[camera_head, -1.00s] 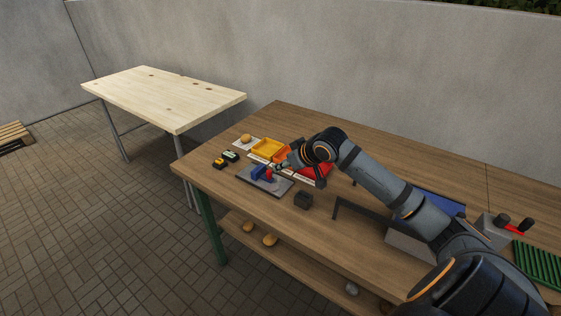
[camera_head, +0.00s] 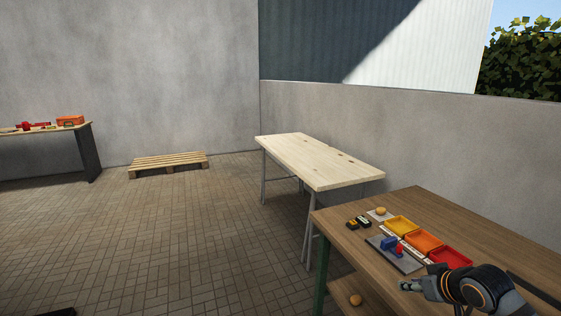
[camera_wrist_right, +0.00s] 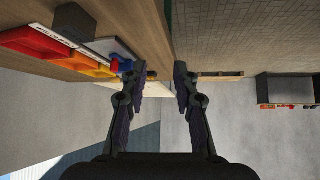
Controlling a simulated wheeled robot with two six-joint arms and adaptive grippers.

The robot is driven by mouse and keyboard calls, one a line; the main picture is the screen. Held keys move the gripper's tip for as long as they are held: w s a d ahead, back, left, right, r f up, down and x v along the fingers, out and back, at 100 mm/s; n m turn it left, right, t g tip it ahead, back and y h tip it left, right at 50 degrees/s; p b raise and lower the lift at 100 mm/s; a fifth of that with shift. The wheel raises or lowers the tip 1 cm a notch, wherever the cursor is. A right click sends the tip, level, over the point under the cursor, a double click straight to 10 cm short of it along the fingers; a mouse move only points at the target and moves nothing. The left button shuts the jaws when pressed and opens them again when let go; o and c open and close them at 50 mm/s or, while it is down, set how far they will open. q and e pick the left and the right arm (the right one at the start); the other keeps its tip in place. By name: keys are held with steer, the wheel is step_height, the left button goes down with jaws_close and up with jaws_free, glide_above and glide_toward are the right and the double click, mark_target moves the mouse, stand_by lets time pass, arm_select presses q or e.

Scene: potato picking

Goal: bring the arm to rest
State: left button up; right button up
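My right arm (camera_head: 480,288) comes in at the lower right of the head view. Its gripper (camera_head: 412,286) is in front of the brown table's near edge, apart from the things on top. In the right wrist view the two fingers of this gripper (camera_wrist_right: 160,72) are spread with a clear gap and nothing between them. My left gripper is not in view.
The brown table (camera_head: 345,232) holds yellow (camera_head: 401,226), orange (camera_head: 424,242) and red (camera_head: 452,259) trays, and a grey plate (camera_head: 408,263) with blue and red parts. A pale table (camera_head: 320,165) stands behind. The floor at left is open, with a pallet (camera_head: 168,162).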

steer(key=s+a+f+g, duration=0.1)
steer(key=s+a+f, duration=0.3)
steer(key=f, duration=0.4)
steer(key=s+a+f+g+h, duration=0.1)
steer(key=s+a+f+g, duration=0.2)
steer(key=s, duration=0.7)
steer(key=s+a+f+g+h, duration=0.1)
steer(key=s+a+f, duration=0.25)
steer(key=s, duration=0.65)
steer(key=s+d+f+m+g, duration=0.1)
steer(key=d+f, duration=0.1)
steer(key=f, duration=1.1)
steer(key=s+d+f, duration=0.1)
steer(key=f, duration=1.3)
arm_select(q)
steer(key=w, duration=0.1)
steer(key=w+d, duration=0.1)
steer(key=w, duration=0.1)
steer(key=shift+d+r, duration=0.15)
arm_select(e)
steer(key=s+d+f+g, duration=0.1)
steer(key=s+f, duration=1.5)
steer(key=s, duration=0.2)
steer(key=shift+s+d+f+g, duration=0.2)
steer(key=shift+s+d+g, duration=0.05)
steer(key=shift+g, duration=0.05)
